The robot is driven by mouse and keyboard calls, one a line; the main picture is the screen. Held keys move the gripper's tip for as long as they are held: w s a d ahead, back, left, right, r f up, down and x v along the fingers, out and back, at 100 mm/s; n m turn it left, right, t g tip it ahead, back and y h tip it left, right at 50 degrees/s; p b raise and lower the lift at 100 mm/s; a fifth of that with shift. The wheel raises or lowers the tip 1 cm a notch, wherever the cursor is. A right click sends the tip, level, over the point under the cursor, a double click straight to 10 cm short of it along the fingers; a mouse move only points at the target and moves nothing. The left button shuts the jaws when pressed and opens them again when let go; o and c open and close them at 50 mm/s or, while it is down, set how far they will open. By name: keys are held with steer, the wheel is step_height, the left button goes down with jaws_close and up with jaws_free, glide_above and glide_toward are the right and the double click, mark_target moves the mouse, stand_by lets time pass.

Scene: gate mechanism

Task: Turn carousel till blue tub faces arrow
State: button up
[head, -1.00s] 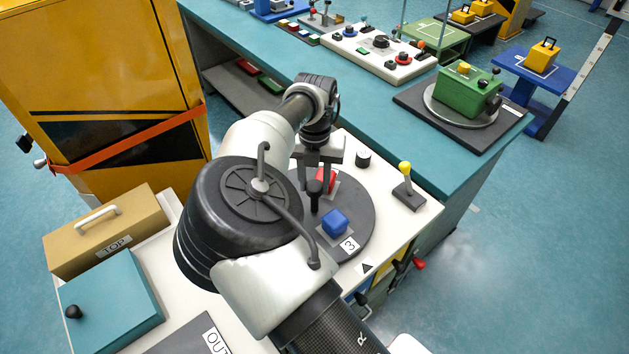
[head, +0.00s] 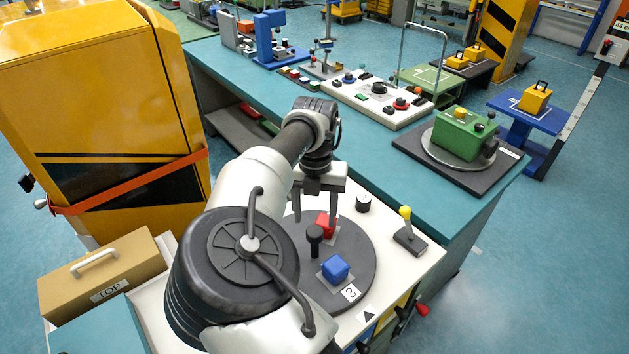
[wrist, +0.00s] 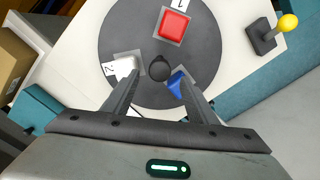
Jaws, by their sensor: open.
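The dark grey round carousel (head: 362,250) lies on the white bench top. Its blue tub (head: 335,268) and label 3 (head: 350,292) are on the side towards the black arrow (head: 369,315), roughly in line with it. The red tub (head: 326,225) is farther back. A black upright knob (head: 315,234) stands at the carousel's middle. My gripper (head: 319,220) is open above the carousel, fingers pointing down. In the wrist view the knob (wrist: 159,68) shows between and just beyond the fingertips, apparently ungripped. The right finger partly hides the blue tub (wrist: 176,82). A white tub (wrist: 125,67) sits by label 2.
A yellow-knobbed lever (head: 408,232) and a black cylinder (head: 363,201) stand right of the carousel. A tan box (head: 105,275) is at the left. The teal bench (head: 400,180) runs behind, with a green box (head: 464,133) on it.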

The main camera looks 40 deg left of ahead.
step_height(320, 180, up, 12)
steer(key=shift+r, duration=0.15)
stand_by(0.6)
steer(key=w+d+r+g+y, duration=0.15)
steer(key=w+d+r, duration=0.25)
steer(key=w+d, duration=0.75)
steer(key=w+d+r+n+y, duration=0.1)
steer(key=d+n, duration=0.1)
steer(key=d, duration=0.7)
steer(key=w+d+r+n+y, duration=0.1)
steer(key=w+d+n+y, duration=0.15)
steer(key=d, duration=0.65)
steer(key=s+d+r+n+t+h, duration=0.2)
steer(key=s+d+n+t, duration=0.1)
steer(key=s+d+n, duration=0.6)
steer(key=s+d+r+n+t+h, duration=0.2)
steer(key=s+d+n, duration=0.7)
steer(key=d+n, duration=0.6)
steer(key=shift+s+r+t+h, duration=0.25)
steer(key=shift+t+h, duration=0.25)
steer(key=shift+t, duration=0.55)
